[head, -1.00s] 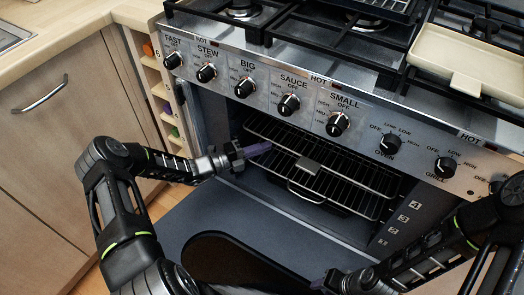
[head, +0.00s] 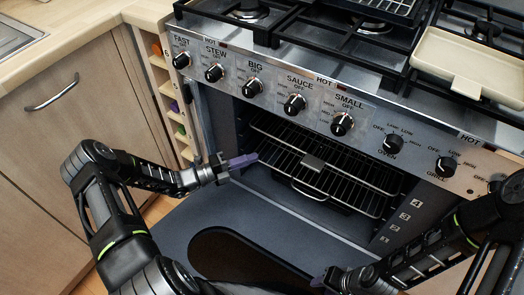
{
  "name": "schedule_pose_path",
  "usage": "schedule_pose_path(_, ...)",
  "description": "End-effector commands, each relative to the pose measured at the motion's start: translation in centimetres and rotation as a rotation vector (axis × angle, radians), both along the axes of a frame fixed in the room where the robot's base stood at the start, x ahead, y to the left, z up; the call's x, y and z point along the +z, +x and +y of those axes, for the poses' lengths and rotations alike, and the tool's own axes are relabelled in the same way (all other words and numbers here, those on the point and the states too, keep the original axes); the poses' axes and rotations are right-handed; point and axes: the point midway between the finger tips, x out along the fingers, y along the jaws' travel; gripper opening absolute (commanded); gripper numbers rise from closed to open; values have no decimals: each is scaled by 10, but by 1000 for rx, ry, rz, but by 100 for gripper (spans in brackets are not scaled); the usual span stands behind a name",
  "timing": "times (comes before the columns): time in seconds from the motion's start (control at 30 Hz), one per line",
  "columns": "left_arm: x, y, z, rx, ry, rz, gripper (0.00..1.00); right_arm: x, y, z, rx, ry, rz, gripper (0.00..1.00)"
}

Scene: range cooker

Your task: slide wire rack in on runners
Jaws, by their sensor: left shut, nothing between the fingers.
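The wire rack (head: 345,181) is inside the open oven cavity, with a small metal plate (head: 312,162) on it and a wire loop (head: 308,190) at its front. How it sits on the side runners is too dark to tell. My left gripper (head: 254,159) is shut and empty, its purple fingers pointing right near the rack's front left edge. It appears apart from the rack. My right gripper (head: 320,281) is low in the picture over the lowered oven door, well away from the rack. Its fingers are mostly hidden by its own arm.
The lowered oven door (head: 190,220) with its dark window (head: 235,262) lies below the cavity. Control knobs (head: 294,104) project above the opening. A narrow spice shelf (head: 170,107) and a wooden cabinet (head: 70,130) stand on the left. Shelf numbers mark the right oven edge.

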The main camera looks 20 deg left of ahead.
Motion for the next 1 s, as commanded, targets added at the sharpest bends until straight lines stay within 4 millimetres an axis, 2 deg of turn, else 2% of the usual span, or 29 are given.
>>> schedule_pose_path(0.1,0,-16,18,2,1,1,0,3,0,0,0,0,1,36)
schedule_pose_path(0.3,0,-31,32,0,0,1,0,3,-1,0,0,0,1,36)
schedule_pose_path(0.87,0,-32,33,-1,-1,1,0,3,-1,0,0,0,1,36)
schedule_pose_path(1.0,-4,-34,23,-25,27,-1,0,3,-1,0,0,0,1,36)
